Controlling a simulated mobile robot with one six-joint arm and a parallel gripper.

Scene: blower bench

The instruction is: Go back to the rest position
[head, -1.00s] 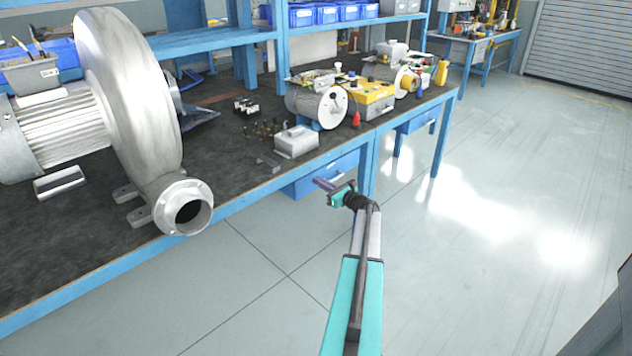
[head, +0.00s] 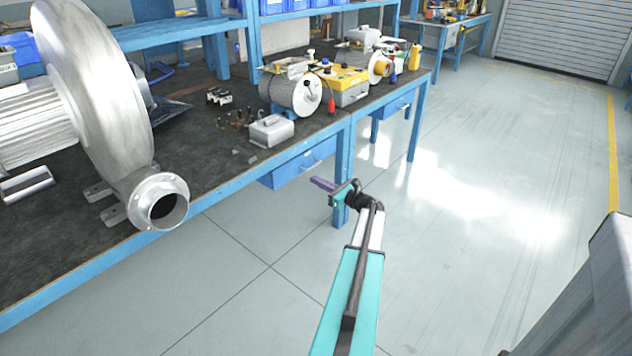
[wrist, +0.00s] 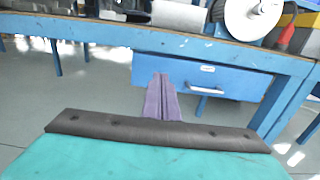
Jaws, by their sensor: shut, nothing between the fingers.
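My gripper (head: 322,184) is in front of the workbench, over the open floor. Its purple fingers are closed together with nothing between them. In the wrist view the shut fingers (wrist: 162,97) point at the blue drawer (wrist: 200,78) under the bench top, apart from it as far as I can tell. In the head view the arm reaches up from the bottom edge, and the drawer (head: 298,168) lies just left of and behind the fingers.
The workbench (head: 60,235) runs along the left with a large grey blower (head: 100,90) whose outlet overhangs the front edge. A grey metal box (head: 271,131), a motor (head: 297,95) and a yellow box (head: 347,83) stand further along. The floor (head: 470,200) to the right is clear.

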